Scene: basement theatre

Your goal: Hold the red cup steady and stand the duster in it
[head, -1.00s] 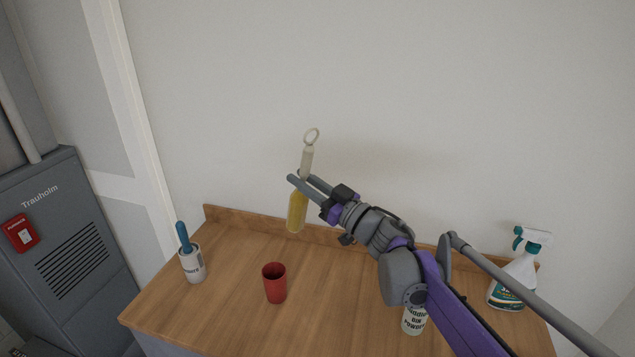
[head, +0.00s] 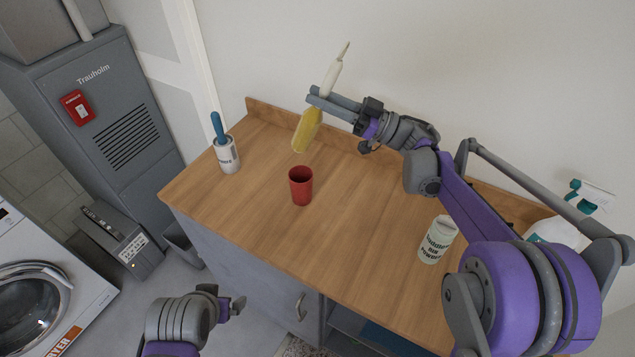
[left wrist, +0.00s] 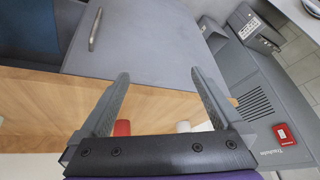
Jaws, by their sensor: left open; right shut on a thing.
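The red cup (head: 301,186) stands upright on the wooden worktop (head: 250,215), left of its middle. The duster (head: 307,131) has a yellow head and a pale handle. My right gripper (head: 326,97) is shut on its handle and holds it in the air, tilted, with the head down, above and behind the cup. My left gripper (head: 233,304) is low in front of the cabinet, away from the cup. In the left wrist view its jaws (left wrist: 158,74) are open and empty, and the red cup (left wrist: 122,128) shows partly between them.
A white holder (head: 227,156) with a blue-handled tool stands left of the cup. A labelled container (head: 437,240) stands on the right, and a spray bottle (head: 560,230) is partly hidden by my right arm. The worktop around the cup is clear.

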